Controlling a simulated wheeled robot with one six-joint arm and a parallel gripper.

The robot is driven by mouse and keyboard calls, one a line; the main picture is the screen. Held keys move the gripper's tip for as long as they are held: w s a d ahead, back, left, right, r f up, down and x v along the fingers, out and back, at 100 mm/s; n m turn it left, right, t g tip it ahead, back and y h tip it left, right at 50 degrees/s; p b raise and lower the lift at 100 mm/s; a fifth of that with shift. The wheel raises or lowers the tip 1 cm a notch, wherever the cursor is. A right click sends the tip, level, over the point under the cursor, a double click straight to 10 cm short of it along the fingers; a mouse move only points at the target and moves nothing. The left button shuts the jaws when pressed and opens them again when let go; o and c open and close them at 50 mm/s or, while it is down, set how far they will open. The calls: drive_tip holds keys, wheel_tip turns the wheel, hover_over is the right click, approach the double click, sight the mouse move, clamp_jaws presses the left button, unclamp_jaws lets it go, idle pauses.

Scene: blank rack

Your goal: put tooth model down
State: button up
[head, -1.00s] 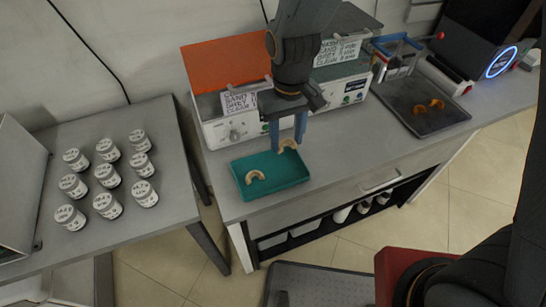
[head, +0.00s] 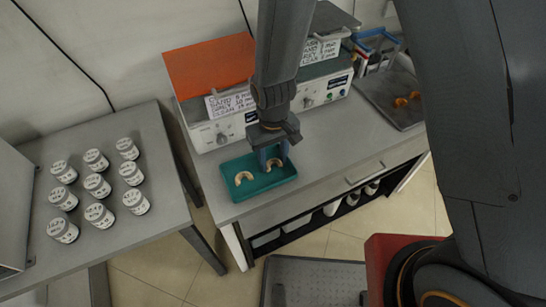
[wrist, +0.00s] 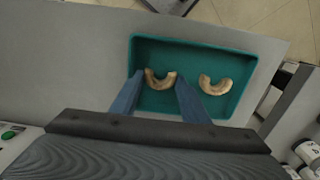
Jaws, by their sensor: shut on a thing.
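My gripper (head: 274,159) is shut on a beige, horseshoe-shaped tooth model (head: 273,164) inside the right part of the teal tray (head: 279,182). In the wrist view the held tooth model (wrist: 160,82) sits between the blue fingers (wrist: 157,80). I cannot tell whether it touches the tray floor. A second tooth model (head: 243,177) lies in the left part of the tray; it also shows in the wrist view (wrist: 215,86), right of the held one and apart from it. The tray (wrist: 205,52) stands on the grey bench.
Machines with handwritten signs (head: 231,104) and a raised orange lid (head: 210,66) stand behind the tray. A metal tray (head: 385,92) with orange models is at the right. Several white-lidded jars (head: 97,186) stand on the left table. Bare bench lies right of the teal tray.

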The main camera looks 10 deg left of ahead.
drive_tip(key=shift+f, duration=0.15)
drive_tip(key=o, duration=0.7)
drive_tip(key=shift+o, duration=0.2)
wheel_tip(320, 180, up, 12)
drive_tip(key=b, duration=0.3)
drive_tip(key=s+d+r+m, duration=0.1)
drive_tip(key=d+r+m, duration=0.1)
drive_tip(key=d, duration=1)
drive_tip(key=s+d+r+m+t, duration=0.1)
drive_tip(key=d+m, duration=0.3)
drive_tip(key=d, duration=0.8)
drive_tip(key=shift+s+r, duration=0.3)
drive_tip(key=shift+r, duration=0.6)
